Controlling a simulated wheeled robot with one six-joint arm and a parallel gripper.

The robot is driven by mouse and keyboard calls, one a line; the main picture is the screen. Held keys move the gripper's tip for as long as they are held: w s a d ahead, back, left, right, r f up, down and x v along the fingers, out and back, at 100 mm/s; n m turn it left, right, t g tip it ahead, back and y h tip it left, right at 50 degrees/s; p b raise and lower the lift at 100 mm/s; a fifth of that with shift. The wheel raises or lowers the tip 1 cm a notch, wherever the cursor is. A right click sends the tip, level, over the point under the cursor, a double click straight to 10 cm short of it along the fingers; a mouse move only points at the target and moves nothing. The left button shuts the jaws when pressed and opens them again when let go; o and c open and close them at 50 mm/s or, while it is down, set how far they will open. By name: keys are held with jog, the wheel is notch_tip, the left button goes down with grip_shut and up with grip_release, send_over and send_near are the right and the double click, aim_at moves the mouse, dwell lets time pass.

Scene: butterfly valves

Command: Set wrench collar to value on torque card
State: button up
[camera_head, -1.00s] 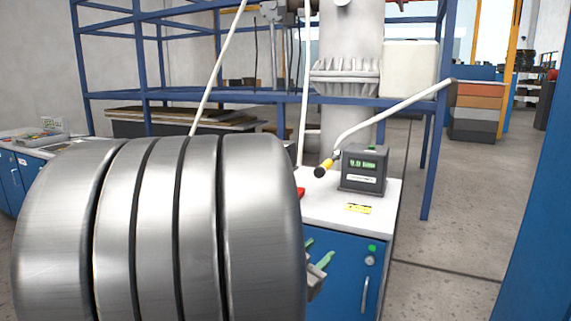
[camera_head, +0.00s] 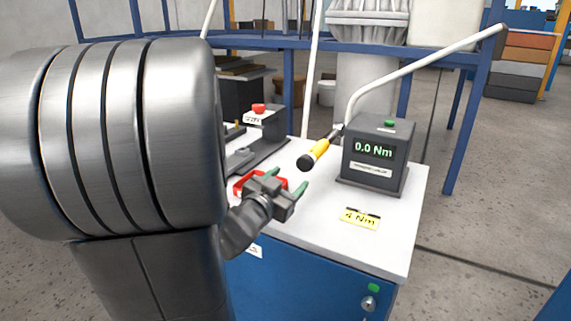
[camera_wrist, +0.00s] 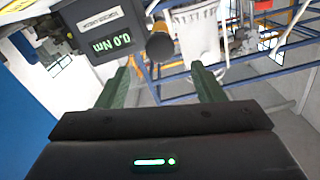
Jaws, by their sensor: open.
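The torque card (camera_head: 360,217) is yellow, reads "4 Nm" and lies on the white cabinet top in front of the torque tester. The dark tester (camera_head: 374,160) shows "0.0 Nm"; it also shows in the wrist view (camera_wrist: 95,25). A wrench-like tool (camera_head: 318,150) with a yellow section and black end juts left from beside the tester. I cannot read any collar scale. Its round black end (camera_wrist: 160,46) shows ahead between my fingers in the wrist view, apart from them. My gripper (camera_head: 284,182), with green fingers, is open and empty, lower left of the tool.
A red tray (camera_head: 241,185) lies on the white top (camera_head: 315,225), partly behind my gripper. A device with a red button (camera_head: 258,109) stands at the back left. A white pipe (camera_head: 425,63) rises behind the tester. My arm hides the left side.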

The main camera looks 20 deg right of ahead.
aim_at(303, 166)
jog(key=x, duration=0.9)
jog(key=shift+w+d, duration=0.1)
jog(key=shift+d, duration=0.05)
jog(key=c, duration=1)
jog(key=shift+o, duration=0.2)
jog(key=shift+b, duration=0.3)
